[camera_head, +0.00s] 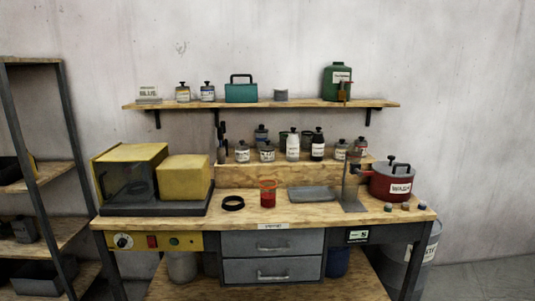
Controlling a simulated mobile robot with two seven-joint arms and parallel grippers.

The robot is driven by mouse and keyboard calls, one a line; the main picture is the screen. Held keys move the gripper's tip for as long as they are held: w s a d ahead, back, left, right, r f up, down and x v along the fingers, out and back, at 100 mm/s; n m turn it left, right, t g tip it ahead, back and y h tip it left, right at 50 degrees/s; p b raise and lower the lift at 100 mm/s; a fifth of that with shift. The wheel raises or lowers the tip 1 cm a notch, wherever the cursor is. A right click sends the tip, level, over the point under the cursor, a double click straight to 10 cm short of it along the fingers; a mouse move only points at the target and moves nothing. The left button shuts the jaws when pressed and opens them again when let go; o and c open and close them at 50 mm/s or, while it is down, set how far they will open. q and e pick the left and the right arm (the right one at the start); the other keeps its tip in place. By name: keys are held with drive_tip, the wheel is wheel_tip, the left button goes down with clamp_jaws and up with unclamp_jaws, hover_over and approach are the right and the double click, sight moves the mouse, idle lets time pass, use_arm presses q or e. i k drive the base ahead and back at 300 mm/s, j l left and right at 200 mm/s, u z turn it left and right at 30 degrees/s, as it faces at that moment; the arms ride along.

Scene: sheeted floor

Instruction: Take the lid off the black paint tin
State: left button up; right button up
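Several small tins with dark knobbed lids stand above the bench, but their labels are too small to read, so I cannot tell which is the black paint tin. On the upper shelf are a yellow-banded tin (183,93) and a blue-banded tin (208,93). On the lower ledge, grey tins include a left one (242,152), one beside it (267,152) and one at the right (341,151). All these appear lidded. Neither of my grippers is in view.
The wooden workbench (245,216) holds a yellow machine (184,180), a black ring (232,203), a red cup (268,194), a grey tray (312,193), a metal stand (352,190) and a red pot (393,183). A shelving rack (38,170) stands left. A teal box (241,94) sits on the upper shelf.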

sight(266, 145)
drive_tip(key=i+l+u, duration=0.35)
drive_tip(key=l, duration=0.2)
drive_tip(key=i+l+u, duration=0.2)
drive_tip(key=l, duration=0.15)
drive_tip(key=i+l+u, duration=0.15)
drive_tip(key=l, duration=0.15)
drive_tip(key=i+l+u, duration=0.2)
drive_tip(key=l, duration=0.15)
drive_tip(key=k, duration=0.1)
